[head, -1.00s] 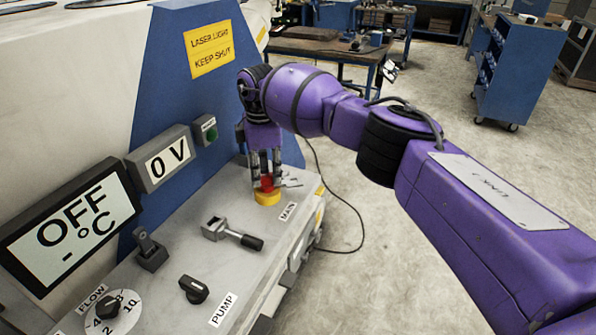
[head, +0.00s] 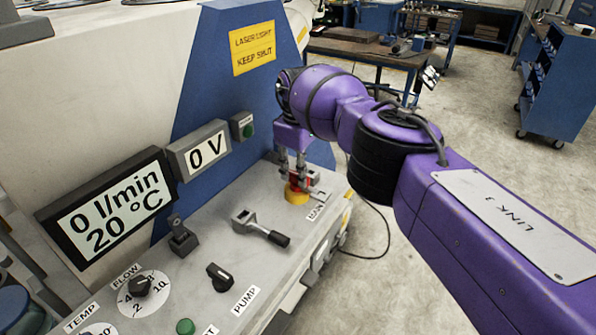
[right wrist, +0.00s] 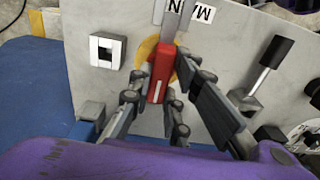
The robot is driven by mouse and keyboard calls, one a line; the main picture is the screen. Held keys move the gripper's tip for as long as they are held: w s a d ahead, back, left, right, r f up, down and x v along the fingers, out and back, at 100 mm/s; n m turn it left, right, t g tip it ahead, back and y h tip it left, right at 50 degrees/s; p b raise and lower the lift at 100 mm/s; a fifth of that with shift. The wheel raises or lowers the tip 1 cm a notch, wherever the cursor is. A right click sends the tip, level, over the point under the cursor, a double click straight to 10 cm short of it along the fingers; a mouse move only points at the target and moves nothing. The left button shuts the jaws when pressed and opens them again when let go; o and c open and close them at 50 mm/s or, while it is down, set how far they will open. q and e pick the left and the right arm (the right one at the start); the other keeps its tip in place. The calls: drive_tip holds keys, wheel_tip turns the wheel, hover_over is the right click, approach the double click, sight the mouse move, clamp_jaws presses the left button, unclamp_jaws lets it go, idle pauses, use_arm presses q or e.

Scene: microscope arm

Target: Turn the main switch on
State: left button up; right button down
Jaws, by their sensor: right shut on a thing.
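The main switch is a red handle on a round yellow plate (head: 297,198), beside the MAIN label on the grey console top. My right gripper (head: 294,180) reaches down over it from above. In the right wrist view, the red handle (right wrist: 160,72) stands between the fingers of my right gripper (right wrist: 157,99), which are shut on it. The fingers partly hide the handle in the head view. The large display (head: 108,205) reads "0 l/min" and "20 °C". My left gripper is not in view.
A black-handled lever (head: 262,230), the PUMP knob (head: 220,277), the FLOW dial (head: 142,292) and a small upright switch (head: 182,236) stand on the console nearby. Open floor lies to the right.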

sight(297, 174)
idle(0.4)
drive_tip(key=c, duration=1.6)
unclamp_jaws()
drive_tip(key=shift+c, duration=0.2)
wheel_tip(297, 174, up, 12)
